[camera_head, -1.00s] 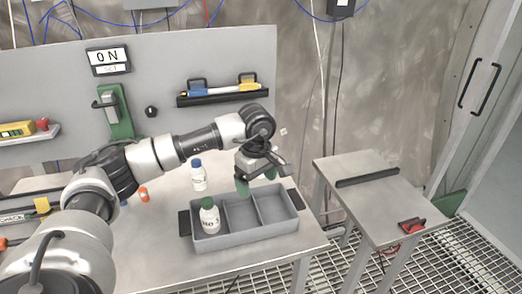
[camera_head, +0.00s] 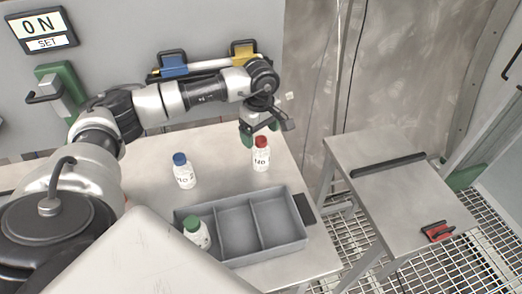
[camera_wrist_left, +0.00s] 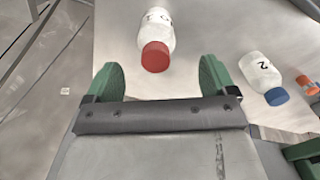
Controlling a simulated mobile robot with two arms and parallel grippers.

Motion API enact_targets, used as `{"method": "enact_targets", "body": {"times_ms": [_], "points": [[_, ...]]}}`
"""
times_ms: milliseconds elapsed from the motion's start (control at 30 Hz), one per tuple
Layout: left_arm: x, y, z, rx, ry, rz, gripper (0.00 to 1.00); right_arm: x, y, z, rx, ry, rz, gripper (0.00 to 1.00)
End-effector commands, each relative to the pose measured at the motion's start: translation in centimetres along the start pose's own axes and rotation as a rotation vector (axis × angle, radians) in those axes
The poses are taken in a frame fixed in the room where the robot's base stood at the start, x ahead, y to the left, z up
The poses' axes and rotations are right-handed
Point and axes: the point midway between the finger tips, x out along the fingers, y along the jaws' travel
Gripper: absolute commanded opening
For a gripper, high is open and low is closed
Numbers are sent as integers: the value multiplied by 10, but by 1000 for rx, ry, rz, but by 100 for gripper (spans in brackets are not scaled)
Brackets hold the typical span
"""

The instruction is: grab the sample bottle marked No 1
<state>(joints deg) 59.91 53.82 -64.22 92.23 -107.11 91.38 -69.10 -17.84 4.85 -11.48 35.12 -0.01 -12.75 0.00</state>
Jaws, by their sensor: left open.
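The bottle marked No 1 (camera_head: 261,158) is white with a red cap and stands upright on the table behind the tray. My left gripper (camera_head: 260,131) is open just behind and above it, with green fingers. In the left wrist view, the red-capped bottle (camera_wrist_left: 156,38) lies just beyond the open fingertips (camera_wrist_left: 160,72), roughly midway between them, and nothing is held. A blue-capped bottle (camera_head: 184,173) stands to its left; in the wrist view its label (camera_wrist_left: 262,75) reads 2. A green-capped bottle (camera_head: 197,233) stands in the tray's left compartment, its label partly hidden. My right gripper is not in view.
The grey tray (camera_head: 306,237) has three compartments; the middle and right ones are empty. A side table (camera_head: 390,185) with a black bar and a red item stands to the right across a gap. An orange item (camera_wrist_left: 306,84) lies past the blue-capped bottle.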

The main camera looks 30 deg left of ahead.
Motion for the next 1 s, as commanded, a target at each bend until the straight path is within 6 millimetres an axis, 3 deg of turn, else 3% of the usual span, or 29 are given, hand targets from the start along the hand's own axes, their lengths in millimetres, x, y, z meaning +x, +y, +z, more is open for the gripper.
{"method": "enact_targets", "body": {"times_ms": [233, 500, 767, 1000], "points": [[19, 1, 1, -1, -1, -3, 86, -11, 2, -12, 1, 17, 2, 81], [56, 4, 0, -1, 0, -1, 86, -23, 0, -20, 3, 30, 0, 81], [61, 4, 0, 0, 1, 1, 86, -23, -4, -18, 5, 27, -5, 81], [61, 4, 0, 0, 1, 1, 52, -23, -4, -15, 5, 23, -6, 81]]}}
